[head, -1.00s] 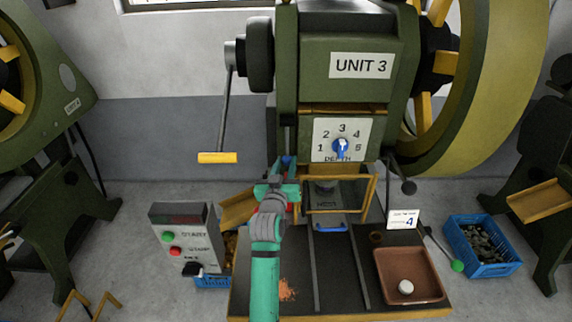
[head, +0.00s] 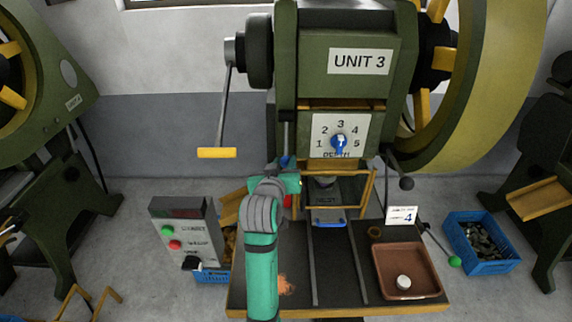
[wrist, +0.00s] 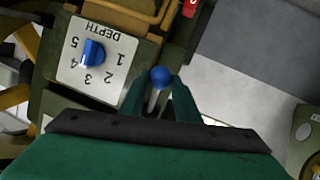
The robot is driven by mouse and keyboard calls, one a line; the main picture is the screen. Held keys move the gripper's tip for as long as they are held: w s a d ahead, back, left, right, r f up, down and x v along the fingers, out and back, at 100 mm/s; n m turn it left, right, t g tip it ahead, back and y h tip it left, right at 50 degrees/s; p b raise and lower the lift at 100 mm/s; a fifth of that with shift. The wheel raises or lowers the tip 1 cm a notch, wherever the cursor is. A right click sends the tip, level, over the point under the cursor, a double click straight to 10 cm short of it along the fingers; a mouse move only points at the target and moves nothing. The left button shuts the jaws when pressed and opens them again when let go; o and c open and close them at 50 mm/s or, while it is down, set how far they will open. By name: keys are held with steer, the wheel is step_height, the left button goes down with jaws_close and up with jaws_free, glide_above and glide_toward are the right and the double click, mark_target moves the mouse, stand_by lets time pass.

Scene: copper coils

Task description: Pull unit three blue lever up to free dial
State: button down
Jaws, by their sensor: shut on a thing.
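The green press marked UNIT 3 (head: 361,62) stands in the middle of the head view. Its DEPTH dial (head: 339,143) has a blue pointer knob on a white plate, and it also shows upside down in the wrist view (wrist: 94,54). The blue lever (head: 285,161) is left of the dial plate, mostly hidden by my gripper in the head view. In the wrist view its round blue knob (wrist: 160,76) and pale stem sit between my green fingers.
A control box (head: 184,233) stands left of the press bed. A brown tray (head: 408,292) holds a white round piece at the right of the bed. A yellow-handled crank (head: 217,153) hangs at the press's left. A blue crate (head: 482,244) is on the floor at right.

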step_height(320, 180, up, 6)
steer(key=s, duration=0.2)
steer(key=shift+d, duration=0.3)
steer(key=c, duration=1.9)
jaws_free()
steer(key=shift+s+d+f, duration=0.1)
steer(key=o, duration=0.5)
steer(key=shift+o, duration=0.2)
steer(key=shift+a, duration=0.2)
steer(key=v, duration=1.1)
steer(key=shift+f, duration=0.25)
